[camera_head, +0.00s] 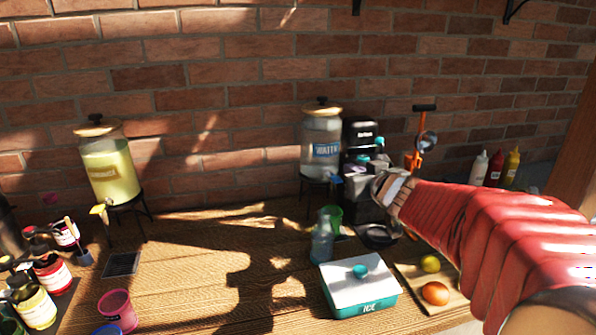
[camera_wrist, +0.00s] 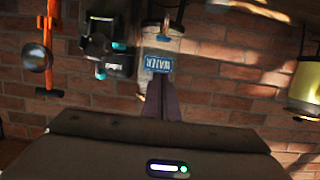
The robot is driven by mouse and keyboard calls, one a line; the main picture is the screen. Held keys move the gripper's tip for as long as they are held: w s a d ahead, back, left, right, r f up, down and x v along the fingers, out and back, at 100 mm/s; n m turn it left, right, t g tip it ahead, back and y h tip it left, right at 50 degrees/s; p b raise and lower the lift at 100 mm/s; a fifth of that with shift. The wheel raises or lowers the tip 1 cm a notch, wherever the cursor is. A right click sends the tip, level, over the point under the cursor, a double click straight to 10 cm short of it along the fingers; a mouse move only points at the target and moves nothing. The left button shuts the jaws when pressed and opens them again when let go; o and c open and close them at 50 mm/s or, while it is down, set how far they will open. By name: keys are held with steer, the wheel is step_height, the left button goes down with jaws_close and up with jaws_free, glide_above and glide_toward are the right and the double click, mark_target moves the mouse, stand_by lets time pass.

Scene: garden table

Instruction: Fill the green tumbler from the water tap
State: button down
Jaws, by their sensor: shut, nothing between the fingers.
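The water dispenser (camera_head: 322,150) is a clear jar with a blue WATER label on a black stand against the brick wall. Its small blue tap (camera_head: 336,180) is at the lower front. The green tumbler (camera_head: 335,217) stands on the table below the tap, partly hidden by a bluish clear vessel (camera_head: 321,243) in front. I cannot tell whether it holds water. My gripper (camera_head: 377,184) is right of the tap, in front of the black machine. In the wrist view, which is upside down, the fingers (camera_wrist: 161,88) are shut and empty, overlapping the WATER label (camera_wrist: 159,63).
A black coffee machine (camera_head: 362,150) stands right of the dispenser. A teal-and-white ice box (camera_head: 360,285) sits in front. A board (camera_head: 410,281) holds a lemon and an orange.

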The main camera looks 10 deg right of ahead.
mark_target(335, 177)
steer(key=w+f, duration=0.5)
steer(key=w, duration=0.2)
steer(key=shift+f, duration=0.4)
